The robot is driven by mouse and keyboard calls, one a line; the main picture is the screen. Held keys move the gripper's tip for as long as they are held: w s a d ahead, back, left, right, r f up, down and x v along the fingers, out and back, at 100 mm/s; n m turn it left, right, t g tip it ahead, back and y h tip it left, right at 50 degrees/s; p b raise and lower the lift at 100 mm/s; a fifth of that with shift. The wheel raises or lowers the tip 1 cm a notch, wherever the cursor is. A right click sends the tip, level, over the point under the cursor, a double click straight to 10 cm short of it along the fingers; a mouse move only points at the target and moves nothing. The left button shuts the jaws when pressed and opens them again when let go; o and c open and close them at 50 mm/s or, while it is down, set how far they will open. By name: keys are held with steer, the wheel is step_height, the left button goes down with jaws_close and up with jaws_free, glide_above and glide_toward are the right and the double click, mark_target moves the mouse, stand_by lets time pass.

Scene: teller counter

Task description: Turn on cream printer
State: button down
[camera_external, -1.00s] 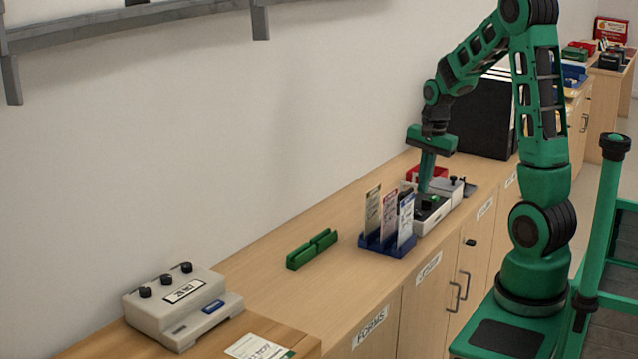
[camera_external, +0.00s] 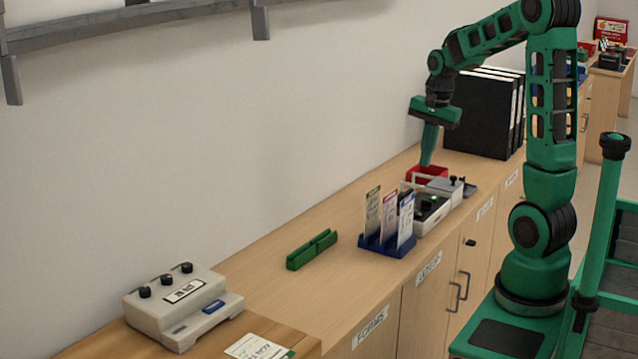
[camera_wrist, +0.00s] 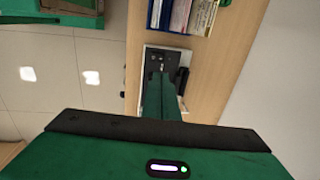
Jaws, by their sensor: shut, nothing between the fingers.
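A small cream-white machine with a black top panel (camera_external: 431,205), which looks like the cream printer, stands on the counter in the middle right. A small green light or button shows on its panel. In the wrist view the machine (camera_wrist: 166,58) is partly hidden behind my green fingers. My gripper (camera_external: 427,163) is shut and empty. It points down, raised above and behind the panel, near a red tray (camera_external: 424,174), and appears apart from the machine.
A blue card rack (camera_external: 388,246) stands left of the machine. A green holder (camera_external: 312,249) and a beige box with three black knobs (camera_external: 181,304) are farther left. Black binders (camera_external: 478,113) stand behind. Bare counter lies between the rack and the wall.

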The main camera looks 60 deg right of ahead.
mark_target(416, 214)
steer(key=shift+w+f, duration=0.1)
steer(key=shift+w, duration=0.1)
steer(key=f, duration=0.4)
steer(key=w+f, duration=0.1)
steer(key=f, duration=0.4)
steer(key=w+f, duration=0.1)
steer(key=f, duration=0.3)
steer(key=shift+f, duration=0.3)
steer(key=shift+w, duration=0.1)
steer(key=shift+f, duration=0.15)
